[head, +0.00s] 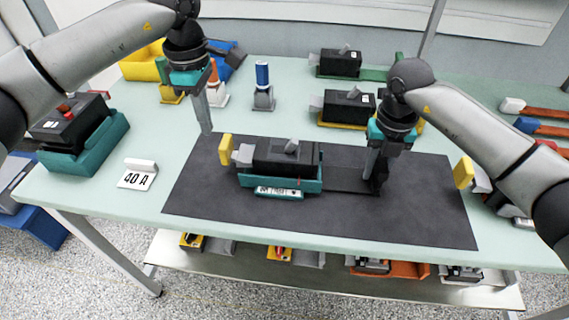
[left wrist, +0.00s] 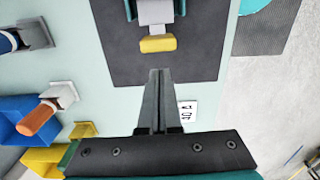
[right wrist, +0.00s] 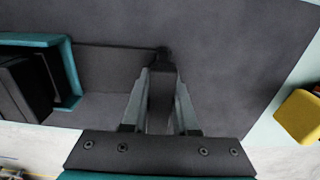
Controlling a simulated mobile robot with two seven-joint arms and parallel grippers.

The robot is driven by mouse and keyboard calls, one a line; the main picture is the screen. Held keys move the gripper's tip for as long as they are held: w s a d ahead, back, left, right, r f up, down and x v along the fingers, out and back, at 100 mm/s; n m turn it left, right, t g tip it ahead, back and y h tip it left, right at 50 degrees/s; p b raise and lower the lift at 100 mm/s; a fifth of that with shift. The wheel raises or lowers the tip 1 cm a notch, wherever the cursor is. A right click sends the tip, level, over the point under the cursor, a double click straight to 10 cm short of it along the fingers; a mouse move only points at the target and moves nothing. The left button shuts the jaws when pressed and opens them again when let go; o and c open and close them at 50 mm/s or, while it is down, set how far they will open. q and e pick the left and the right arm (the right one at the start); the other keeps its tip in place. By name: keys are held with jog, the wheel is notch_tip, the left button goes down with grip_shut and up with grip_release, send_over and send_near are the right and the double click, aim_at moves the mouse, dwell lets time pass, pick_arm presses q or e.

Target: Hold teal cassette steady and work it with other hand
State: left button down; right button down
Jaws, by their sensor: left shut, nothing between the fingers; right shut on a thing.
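The teal cassette (head: 308,185) sits on the dark mat (head: 420,215), with a black breaker (head: 270,153) in it and a small display on its front. A grey piece with a yellow block (head: 226,150) is at its left end; the yellow block also shows in the left wrist view (left wrist: 158,44). My right gripper (head: 376,188) is shut on a black handle (right wrist: 161,95) right of the cassette. A dark flat strip runs between handle and cassette. My left gripper (head: 208,131) is shut and empty, left of the yellow block and apart from it.
A "40 A" card (head: 138,176) stands left of the mat. Another black breaker in a teal holder (head: 95,140) is at the far left. Coloured parts and more breakers line the back. A yellow block (head: 464,172) stands at the mat's right edge. The mat's front is clear.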

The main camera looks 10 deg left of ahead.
dwell(0.3)
jog(key=c, duration=0.6)
grip_release()
